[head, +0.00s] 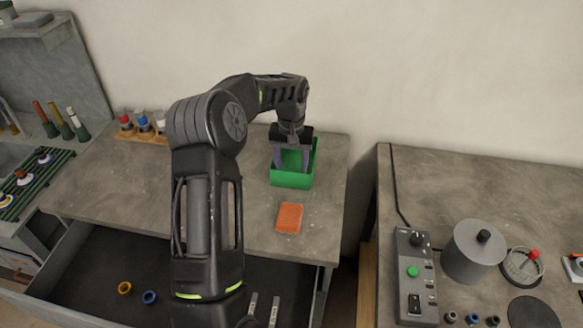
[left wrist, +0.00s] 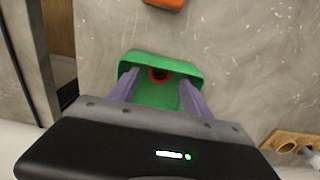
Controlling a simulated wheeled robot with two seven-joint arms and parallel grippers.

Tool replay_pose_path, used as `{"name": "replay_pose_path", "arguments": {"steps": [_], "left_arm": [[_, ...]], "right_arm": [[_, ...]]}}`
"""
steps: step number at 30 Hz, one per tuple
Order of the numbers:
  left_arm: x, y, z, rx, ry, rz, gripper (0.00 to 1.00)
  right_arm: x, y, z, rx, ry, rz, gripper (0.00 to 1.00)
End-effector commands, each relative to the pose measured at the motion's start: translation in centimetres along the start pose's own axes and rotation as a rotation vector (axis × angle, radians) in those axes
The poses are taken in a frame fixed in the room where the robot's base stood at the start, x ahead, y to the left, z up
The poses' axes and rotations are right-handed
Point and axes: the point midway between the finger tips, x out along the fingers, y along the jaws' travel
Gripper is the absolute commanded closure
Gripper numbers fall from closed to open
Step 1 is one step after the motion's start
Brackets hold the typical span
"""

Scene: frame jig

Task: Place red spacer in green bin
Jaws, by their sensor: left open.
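The green bin (head: 291,178) stands near the back right of the grey workbench. My left gripper (head: 291,160) points down over the bin, its fingers reaching into the bin's outline. In the left wrist view the gripper (left wrist: 159,90) is open, with its two purple fingers apart. The red spacer (left wrist: 160,74) shows there as a small red ring with a dark centre, inside the green bin (left wrist: 155,98) and touching neither finger. The bin's front wall hides the spacer in the head view. My right gripper is not in view.
An orange block (head: 289,218) lies on the bench in front of the bin. An open drawer below holds a yellow ring (head: 125,288) and a blue ring (head: 149,297). A wooden rack (head: 146,136) stands at the back left. A second bench with devices is at right.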

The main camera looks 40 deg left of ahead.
Motion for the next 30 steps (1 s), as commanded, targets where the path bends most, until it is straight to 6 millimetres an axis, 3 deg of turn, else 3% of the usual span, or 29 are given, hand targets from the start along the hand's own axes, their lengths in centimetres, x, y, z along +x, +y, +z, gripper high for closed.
{"name": "replay_pose_path", "arguments": {"steps": [1, 6, 12, 30], "left_arm": [[-1.9, 0.1, -0.1, 0.001, 0.003, 0.0, 0.43], [-5.5, 0.0, 0.0, 0.0, 0.001, -0.001, 0.43], [-8.2, 0.1, 0.0, 0.0, 0.0, 0.0, 0.43], [-8.5, 0.0, 0.0, 0.0, 0.0, 0.0, 0.43]], "right_arm": [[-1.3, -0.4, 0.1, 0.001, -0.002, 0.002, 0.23], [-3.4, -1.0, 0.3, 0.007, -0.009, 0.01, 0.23], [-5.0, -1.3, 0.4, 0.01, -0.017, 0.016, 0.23], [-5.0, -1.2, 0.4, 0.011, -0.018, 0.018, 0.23]]}}
